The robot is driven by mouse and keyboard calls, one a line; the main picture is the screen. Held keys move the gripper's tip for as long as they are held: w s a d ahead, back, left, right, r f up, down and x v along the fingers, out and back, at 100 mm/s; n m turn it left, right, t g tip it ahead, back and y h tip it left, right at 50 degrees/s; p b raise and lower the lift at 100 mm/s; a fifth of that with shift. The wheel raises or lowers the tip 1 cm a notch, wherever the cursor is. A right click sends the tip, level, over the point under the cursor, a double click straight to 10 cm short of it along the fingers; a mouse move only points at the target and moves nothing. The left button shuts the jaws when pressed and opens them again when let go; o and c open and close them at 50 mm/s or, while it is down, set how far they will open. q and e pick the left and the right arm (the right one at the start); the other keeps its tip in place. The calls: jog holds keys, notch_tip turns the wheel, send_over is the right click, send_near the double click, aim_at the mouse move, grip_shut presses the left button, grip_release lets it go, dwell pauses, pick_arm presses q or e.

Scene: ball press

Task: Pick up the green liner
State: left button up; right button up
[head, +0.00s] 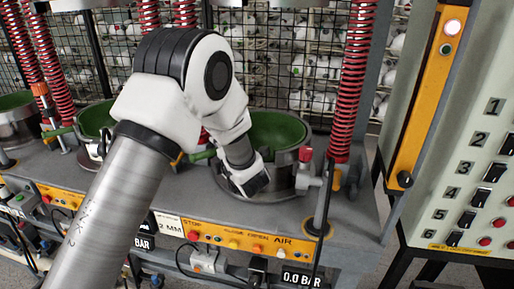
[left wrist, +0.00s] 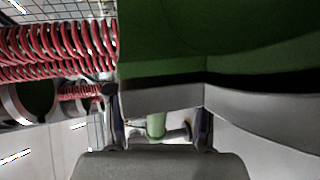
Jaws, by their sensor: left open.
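The green liner (head: 277,130) lines the inside of the round metal pot (head: 296,178) on the right of the press bench. My left gripper (head: 250,184) is at the front left of this pot, pointing down by its outer wall. In the left wrist view the liner (left wrist: 165,40) fills the top, with the pot's grey metal rim below it. The left gripper (left wrist: 158,128) is open there, its fingers on either side of a small green part. I cannot tell whether it touches the pot. My right gripper is not in view.
Red springs (head: 354,75) on rods stand beside the pot. A red-capped valve (head: 306,155) sticks out at its right. Another green-lined pot (head: 97,120) is to the left, partly behind my arm. A switch panel (head: 465,150) stands at the right.

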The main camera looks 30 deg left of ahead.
pick_arm(q)
jog(key=shift+w+a+f, duration=0.1)
jog(key=shift+w+f, duration=0.05)
jog(key=shift+w, duration=0.1)
jog(key=shift+d, duration=0.25)
jog(key=c, duration=0.5)
jog(key=shift+s+d+r, duration=0.2)
jog(key=shift+d+r, duration=0.05)
jog(key=shift+r, duration=0.1)
grip_shut()
jog(key=shift+s+d+r, duration=0.1)
jog(key=shift+s, duration=0.05)
jog(key=shift+a, duration=0.3)
jog(key=shift+d+r, duration=0.1)
jog(key=shift+r, duration=0.15)
notch_tip(320, 180, up, 17)
jog(key=b, duration=0.1)
jog(key=shift+r, duration=0.15)
